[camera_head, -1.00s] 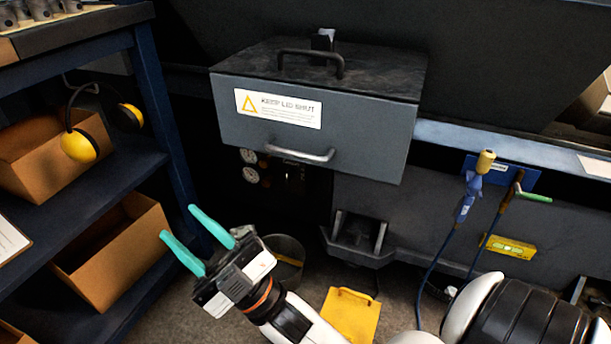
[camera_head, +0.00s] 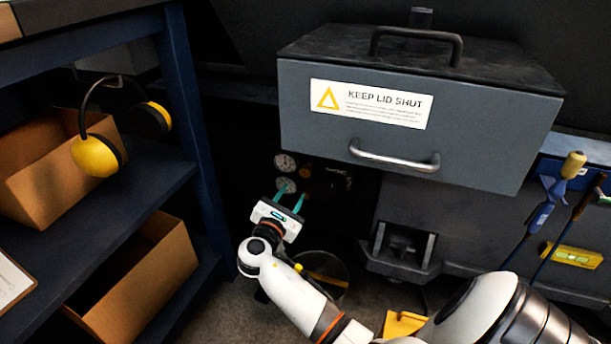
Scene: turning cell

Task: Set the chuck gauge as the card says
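Two small round dial gauges, an upper one (camera_head: 285,162) and a lower one (camera_head: 286,185), sit one above the other on the dark machine front below the grey lidded box. Small knobs (camera_head: 306,170) are beside them. I cannot read the dials or tell which is the chuck gauge. My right gripper (camera_head: 289,198) is just below the gauges, its teal fingers apart and pointing up toward them, with nothing seen between them. The fingers partly overlap the lower gauge area; contact cannot be told. No card is readable; a clipboard sheet (camera_head: 12,280) shows at the left edge. My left gripper is out of view.
The grey box (camera_head: 480,130) marked "KEEP LID SHUT" juts out above the gauges, with a front handle (camera_head: 394,158). A blue shelf (camera_head: 190,110) with cardboard boxes and yellow earmuffs (camera_head: 95,155) stands left. A bucket (camera_head: 325,270) is on the floor behind my arm.

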